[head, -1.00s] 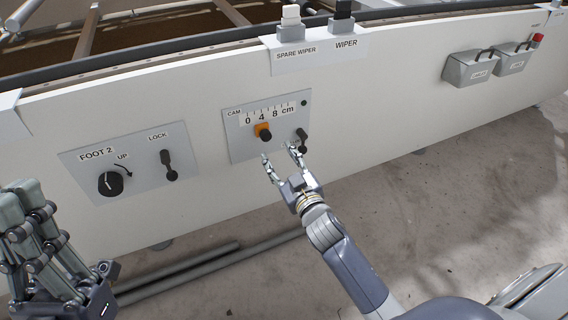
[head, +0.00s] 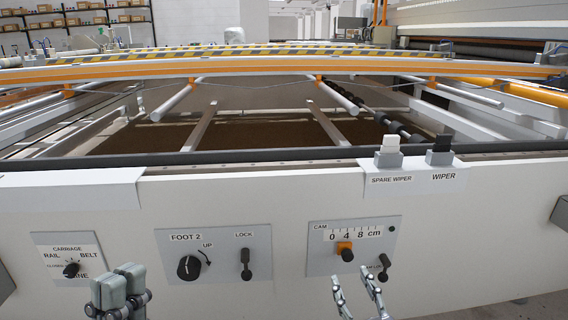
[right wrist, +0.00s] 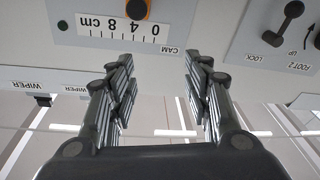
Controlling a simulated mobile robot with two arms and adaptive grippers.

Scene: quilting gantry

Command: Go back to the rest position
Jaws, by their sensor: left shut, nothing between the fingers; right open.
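My left gripper (head: 121,288) is shut and empty at the lower left of the head view, in front of the white panel below the carriage and FOOT 2 plates. My right gripper (head: 356,283) is open and empty, just below the CAM plate (head: 318,262). Its two spread fingers also show in the right wrist view (right wrist: 160,75), with the CAM scale upside down beyond them. The orange and black CAM slider knob (head: 346,251) stands near the 4 mark, above the fingers and apart from them. A small black toggle lever (head: 384,267) sits to its right, its label partly hidden.
The FOOT 2 plate (head: 217,270) has a dial and a LOCK lever. A carriage selector plate (head: 50,270) is at far left. The white spare wiper switch (head: 390,150) and black wiper switch (head: 440,152) stand on the panel's top edge. The quilting frame spans behind.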

